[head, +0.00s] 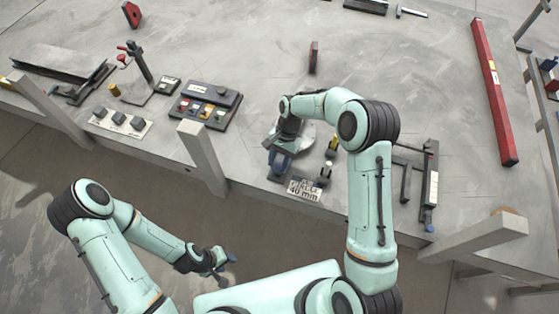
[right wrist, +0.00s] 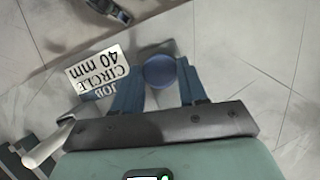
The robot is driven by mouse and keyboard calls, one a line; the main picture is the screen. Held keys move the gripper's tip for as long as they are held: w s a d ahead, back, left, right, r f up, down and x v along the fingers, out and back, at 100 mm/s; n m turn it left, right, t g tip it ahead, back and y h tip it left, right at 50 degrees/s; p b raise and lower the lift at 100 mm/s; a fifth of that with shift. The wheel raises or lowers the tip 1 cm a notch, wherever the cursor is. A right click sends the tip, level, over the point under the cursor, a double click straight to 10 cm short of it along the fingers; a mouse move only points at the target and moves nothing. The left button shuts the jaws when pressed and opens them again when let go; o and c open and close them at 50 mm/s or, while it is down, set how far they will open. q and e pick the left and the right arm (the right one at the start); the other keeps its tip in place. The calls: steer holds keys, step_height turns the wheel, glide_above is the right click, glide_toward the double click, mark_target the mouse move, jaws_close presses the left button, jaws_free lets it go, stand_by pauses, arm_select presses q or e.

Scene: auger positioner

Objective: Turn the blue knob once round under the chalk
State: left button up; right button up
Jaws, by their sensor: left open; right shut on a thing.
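The blue knob (right wrist: 160,71) shows in the right wrist view as a round blue top between the two blue fingers of my right gripper (right wrist: 158,90), which is shut on it. In the head view my right gripper (head: 281,163) is at the table's front edge, and the arm hides most of the work there. Part of a pale round plate (head: 307,137) shows beside the wrist. A white rod (right wrist: 48,145) shows at lower left in the right wrist view; I cannot tell whether it is the chalk. My left gripper (head: 222,260) is open and empty, off the table's front.
A card reading "CIRCLE 40 mm" (head: 303,189) lies by the right gripper. A dark box with coloured buttons (head: 205,105) stands to its left, a dark frame fixture (head: 418,185) to its right. A long red bar (head: 493,95) lies far right. The table's middle back is mostly clear.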

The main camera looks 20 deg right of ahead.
steer(key=shift+w+n+g+h, duration=0.1)
steer(key=shift+n+g+h, duration=0.2)
steer(key=shift+n, duration=0.8)
steer(key=shift+a, duration=0.1)
steer(key=o, duration=1)
steer(key=shift+o, duration=0.2)
steer(key=v, duration=1.3)
steer(key=shift+r, duration=0.25)
